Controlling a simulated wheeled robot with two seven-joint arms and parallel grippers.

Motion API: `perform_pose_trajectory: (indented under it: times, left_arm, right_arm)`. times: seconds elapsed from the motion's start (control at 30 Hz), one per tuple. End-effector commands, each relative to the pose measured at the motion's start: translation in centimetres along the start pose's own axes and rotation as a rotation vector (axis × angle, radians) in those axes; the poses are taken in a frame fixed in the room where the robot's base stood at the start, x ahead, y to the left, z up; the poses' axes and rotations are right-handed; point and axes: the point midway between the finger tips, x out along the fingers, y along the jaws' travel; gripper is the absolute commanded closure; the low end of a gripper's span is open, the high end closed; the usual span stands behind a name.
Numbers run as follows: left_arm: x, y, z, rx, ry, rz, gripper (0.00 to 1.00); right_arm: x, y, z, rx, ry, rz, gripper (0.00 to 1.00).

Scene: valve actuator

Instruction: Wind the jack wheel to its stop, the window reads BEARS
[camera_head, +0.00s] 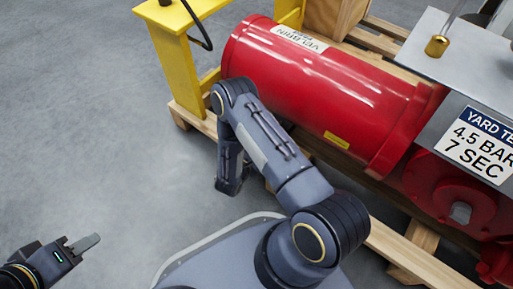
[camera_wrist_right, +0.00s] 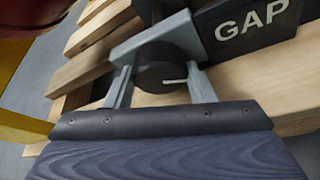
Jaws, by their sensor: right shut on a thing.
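In the right wrist view, the fingers of my right gripper (camera_wrist_right: 162,84) stand on either side of a small dark round wheel (camera_wrist_right: 160,66) and are shut on it. The wheel has a short white mark on its face, pointing right. A dark window plate (camera_wrist_right: 255,28) beside it reads GAP. In the head view, my right arm reaches down beside the red cylinder, and its fingers and the wheel are hidden. My left gripper (camera_head: 84,243) is at the lower left over bare floor, away from everything; its finger gap cannot be made out.
The red cylinder (camera_head: 310,85) lies on a wooden pallet (camera_head: 415,255). A yellow stand (camera_head: 180,60) rises at its left end. A grey plate with a sign (camera_head: 478,145) reading 4.5 BAR, 7 SEC is at the right. The floor at left is clear.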

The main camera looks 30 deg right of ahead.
Motion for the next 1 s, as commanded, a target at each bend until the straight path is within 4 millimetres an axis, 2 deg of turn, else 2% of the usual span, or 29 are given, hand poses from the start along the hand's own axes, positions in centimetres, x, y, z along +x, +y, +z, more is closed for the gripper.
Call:
perform_pose_trajectory:
  times: [0.6,1.0]
  left_arm:
    - [0.00,0.00,0.00,0.000,0.000,0.000,0.64]
    - [0.00,0.00,0.00,0.000,0.000,0.000,0.64]
  right_arm:
    - [-0.04,-0.34,-0.23,0.537,0.003,0.227,0.73]
    - [0.01,-0.46,-0.32,0.820,0.003,0.341,0.73]
